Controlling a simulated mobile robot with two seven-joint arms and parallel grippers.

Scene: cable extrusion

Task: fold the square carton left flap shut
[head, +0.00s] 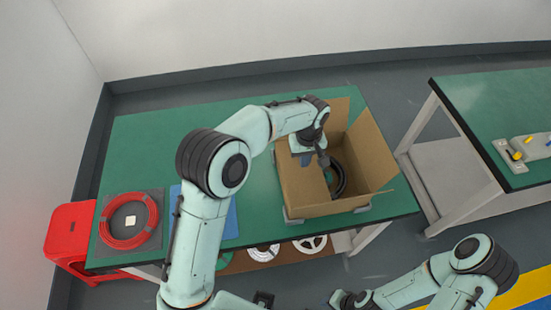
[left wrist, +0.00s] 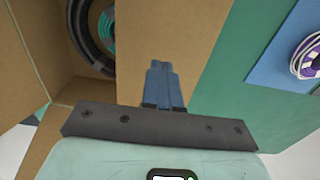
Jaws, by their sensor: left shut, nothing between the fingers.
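The open square carton (head: 308,198) stands on the green table. A black cable coil (head: 340,180) lies in it; the coil also shows at the top left of the left wrist view (left wrist: 78,32). The back flap (head: 338,112) and right flap (head: 373,150) stand open. My left gripper (head: 322,160) points down at the carton's left side. In the left wrist view its fingers (left wrist: 164,82) are shut and empty, over a brown cardboard panel (left wrist: 205,40). My forearm partly hides the left flap, and its exact angle is unclear. My right gripper is out of view.
A red cable coil (head: 128,220) lies on the table's left part. A blue mat (head: 230,220) lies left of the carton; in the left wrist view a purple-and-white spool (left wrist: 308,58) lies on it. Another table (head: 490,95) stands at right, across a gap.

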